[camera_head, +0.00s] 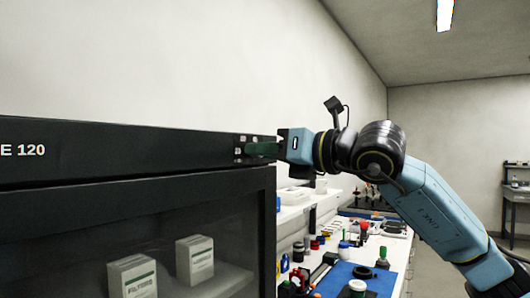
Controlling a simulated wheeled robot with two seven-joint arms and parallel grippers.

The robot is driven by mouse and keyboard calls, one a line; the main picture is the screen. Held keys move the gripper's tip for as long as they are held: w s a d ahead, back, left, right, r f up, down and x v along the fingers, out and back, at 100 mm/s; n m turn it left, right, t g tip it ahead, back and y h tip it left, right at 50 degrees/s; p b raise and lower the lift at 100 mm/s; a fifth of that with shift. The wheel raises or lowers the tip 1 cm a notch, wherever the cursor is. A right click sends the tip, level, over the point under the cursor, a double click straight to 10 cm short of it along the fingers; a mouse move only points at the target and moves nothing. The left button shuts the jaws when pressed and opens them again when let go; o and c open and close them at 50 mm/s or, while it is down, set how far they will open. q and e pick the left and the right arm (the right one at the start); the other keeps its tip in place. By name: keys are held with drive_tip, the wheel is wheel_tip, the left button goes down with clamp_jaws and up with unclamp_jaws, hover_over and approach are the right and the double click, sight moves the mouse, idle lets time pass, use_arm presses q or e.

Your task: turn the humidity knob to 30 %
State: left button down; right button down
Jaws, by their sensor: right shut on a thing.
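The dark cabinet (120,146) fills the left of the head view, with "E 120" lettered on its upper panel. The small control area (242,140) with light marks is at the right end of that panel. My right gripper (270,149) reaches in from the right and is shut at this spot, on what appears to be the humidity knob. The knob itself is hidden by the gripper, so its setting cannot be read. My left gripper is not in view.
Behind the cabinet's glass door stand two white boxes (132,277) with green print. To the right, a long bench holds a blue mat (372,280), bottles and small tools below my right arm. The wall above is bare.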

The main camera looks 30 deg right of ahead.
drive_tip(key=n, duration=2.3)
drive_tip(key=shift+n, duration=0.3)
idle(0.4)
drive_tip(key=c, duration=1.3)
unclamp_jaws()
drive_tip(key=shift+o, duration=0.2)
drive_tip(key=shift+s, duration=0.1)
